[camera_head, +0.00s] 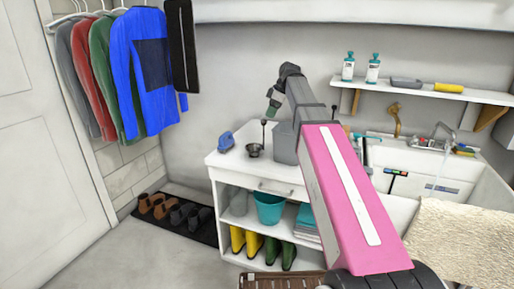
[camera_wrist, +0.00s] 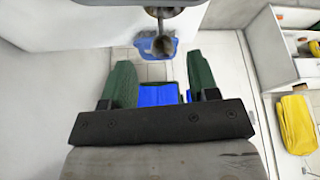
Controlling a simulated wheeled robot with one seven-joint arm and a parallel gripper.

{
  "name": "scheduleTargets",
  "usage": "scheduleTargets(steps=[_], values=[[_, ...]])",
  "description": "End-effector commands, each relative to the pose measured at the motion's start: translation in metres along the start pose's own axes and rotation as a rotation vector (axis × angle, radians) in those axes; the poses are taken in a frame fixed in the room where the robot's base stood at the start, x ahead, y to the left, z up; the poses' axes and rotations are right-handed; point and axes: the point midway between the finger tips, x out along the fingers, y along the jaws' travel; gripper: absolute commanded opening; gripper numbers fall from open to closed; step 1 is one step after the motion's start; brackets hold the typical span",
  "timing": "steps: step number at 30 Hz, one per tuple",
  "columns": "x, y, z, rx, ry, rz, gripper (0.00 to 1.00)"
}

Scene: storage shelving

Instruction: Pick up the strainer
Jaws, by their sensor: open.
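The strainer (camera_head: 255,149) appears to be the small dark metal bowl on the white counter, with a thin dark handle standing upright beside it. In the wrist view a round metal bowl on a stem (camera_wrist: 163,45), likely the same strainer, shows just beyond the fingertips. My gripper (camera_head: 271,106) is above the counter, close over the upright handle. In the wrist view its green fingers (camera_wrist: 160,68) are apart with nothing held between them. I cannot tell whether either finger touches the handle.
A blue item (camera_head: 226,141) lies left of the strainer. A grey bin (camera_head: 284,146) stands close on its right. The sink (camera_head: 400,160) is farther right, below a wall shelf (camera_head: 425,89) with bottles. Hanging clothes (camera_head: 140,65) are at the left.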

Motion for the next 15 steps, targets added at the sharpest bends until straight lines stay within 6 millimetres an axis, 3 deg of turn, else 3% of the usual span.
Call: scheduleTargets(steps=[4,15], values=[[0.022,-0.001,0.0,0.0,-0.001,-0.001,0.54],[0.052,-0.001,-0.002,0.001,-0.001,-0.001,0.54]])
